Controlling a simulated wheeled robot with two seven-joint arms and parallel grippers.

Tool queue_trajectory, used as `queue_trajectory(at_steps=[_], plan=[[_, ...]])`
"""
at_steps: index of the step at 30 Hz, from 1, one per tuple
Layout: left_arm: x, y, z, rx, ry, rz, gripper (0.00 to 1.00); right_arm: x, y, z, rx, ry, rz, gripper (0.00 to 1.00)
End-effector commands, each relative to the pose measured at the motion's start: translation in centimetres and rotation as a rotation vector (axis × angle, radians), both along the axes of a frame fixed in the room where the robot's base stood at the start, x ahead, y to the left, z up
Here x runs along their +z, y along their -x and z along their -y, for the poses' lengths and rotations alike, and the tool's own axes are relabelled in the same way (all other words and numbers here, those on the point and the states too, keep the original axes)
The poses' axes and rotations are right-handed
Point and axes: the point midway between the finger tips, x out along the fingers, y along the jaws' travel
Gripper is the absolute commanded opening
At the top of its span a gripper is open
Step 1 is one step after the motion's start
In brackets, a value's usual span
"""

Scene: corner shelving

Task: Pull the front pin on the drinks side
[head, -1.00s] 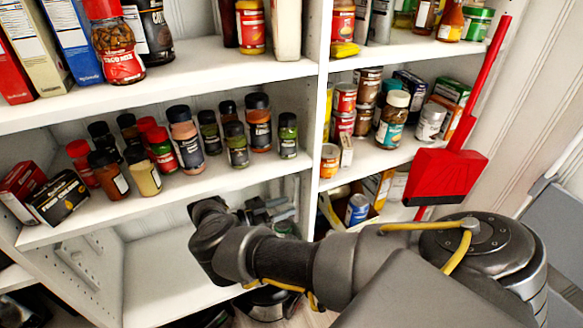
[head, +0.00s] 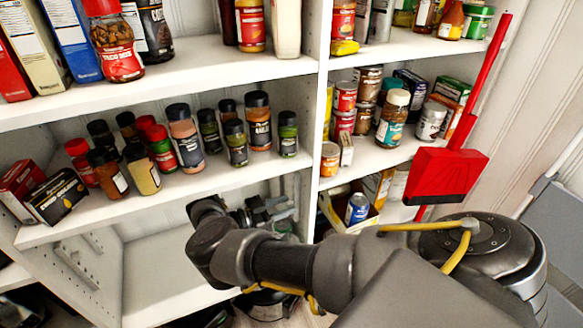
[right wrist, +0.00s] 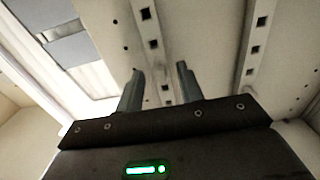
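My right gripper (head: 268,212) is in the lower compartment below the spice shelf (head: 215,178), near the centre upright (head: 315,115). My own wrist and forearm cover part of it. In the right wrist view its two fingers (right wrist: 160,72) stand apart with nothing between them. Beyond the fingers there is a pale panel (right wrist: 205,45) with two strips of square holes (right wrist: 150,18) and small dark round spots. I cannot tell which spot is a hole and which is a pin, or single out the front pin. My left gripper is not in view.
Spice jars (head: 188,140) stand on the shelf above my right arm. Cans and jars (head: 343,98) fill the shelves right of the upright. A red dustpan (head: 445,175) hangs at the right. The lower left shelf board (head: 160,285) is bare.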

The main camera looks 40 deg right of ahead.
Motion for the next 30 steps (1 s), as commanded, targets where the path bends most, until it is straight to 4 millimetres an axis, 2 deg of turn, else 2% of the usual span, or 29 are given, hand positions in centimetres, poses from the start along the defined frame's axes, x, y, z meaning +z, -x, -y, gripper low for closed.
queue_trajectory(at_steps=[9,18,30], plan=[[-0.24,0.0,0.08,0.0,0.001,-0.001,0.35,-0.01,-0.01,-0.04,0.001,0.001,-0.001,0.37],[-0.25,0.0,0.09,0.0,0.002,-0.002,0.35,-0.01,-0.02,-0.03,0.001,0.0,-0.001,0.0],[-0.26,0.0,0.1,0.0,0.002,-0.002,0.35,0.0,-0.02,-0.03,0.001,0.0,-0.001,0.0]])
